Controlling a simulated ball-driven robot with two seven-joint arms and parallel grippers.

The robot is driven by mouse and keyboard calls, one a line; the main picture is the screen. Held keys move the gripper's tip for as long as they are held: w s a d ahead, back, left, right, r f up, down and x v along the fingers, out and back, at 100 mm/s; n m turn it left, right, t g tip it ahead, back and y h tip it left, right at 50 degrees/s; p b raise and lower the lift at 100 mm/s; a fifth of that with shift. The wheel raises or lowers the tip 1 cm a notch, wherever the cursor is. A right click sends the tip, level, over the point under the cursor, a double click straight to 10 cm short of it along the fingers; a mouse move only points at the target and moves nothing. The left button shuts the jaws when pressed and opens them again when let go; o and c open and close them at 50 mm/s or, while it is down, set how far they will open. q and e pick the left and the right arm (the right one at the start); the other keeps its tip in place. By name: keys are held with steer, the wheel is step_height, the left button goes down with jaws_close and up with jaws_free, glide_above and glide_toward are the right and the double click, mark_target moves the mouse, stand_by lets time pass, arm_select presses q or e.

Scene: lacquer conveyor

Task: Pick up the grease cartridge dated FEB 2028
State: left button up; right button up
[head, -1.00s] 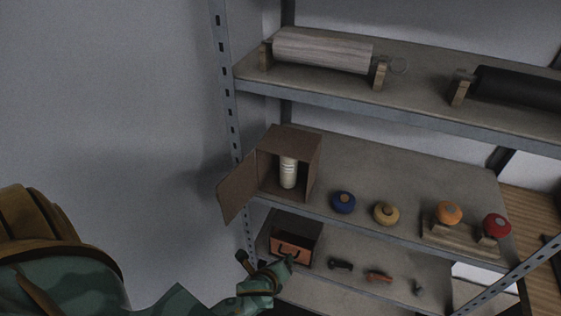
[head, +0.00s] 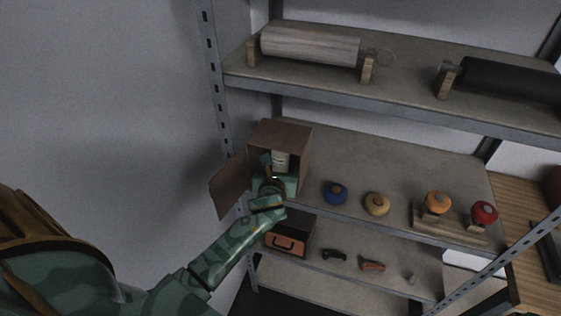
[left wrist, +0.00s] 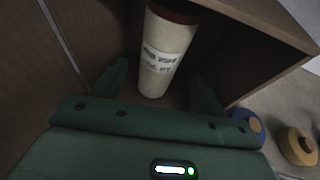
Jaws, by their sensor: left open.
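A pale cream grease cartridge (left wrist: 165,55) with a dark red end stands upright inside an open brown box. It bears dark printed lettering that is too blurred to read surely. In the head view the cartridge (head: 280,160) is partly hidden behind my left gripper (head: 279,174). In the left wrist view the fingers of my left gripper (left wrist: 160,86) are apart and empty, one toward each side of the cartridge's lower part. I cannot tell whether they touch it. My right gripper is not in view.
The brown box (head: 297,142), with its door swung open to the left, stands on the middle shelf (head: 385,165). Blue (head: 335,193) and yellow (head: 376,203) round items stand to its right. A wooden stand (head: 450,228) is farther right. The upper shelf (head: 400,85) hangs above.

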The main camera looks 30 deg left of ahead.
mark_target(279, 166)
arm_select(q)
steer(key=b+x, duration=0.1)
steer(key=x, duration=0.4)
steer(key=shift+s, duration=0.15)
steer(key=shift+c, duration=0.9)
steer(key=c, duration=1)
steer(key=shift+c, duration=0.5)
steer(key=shift+r, duration=0.15)
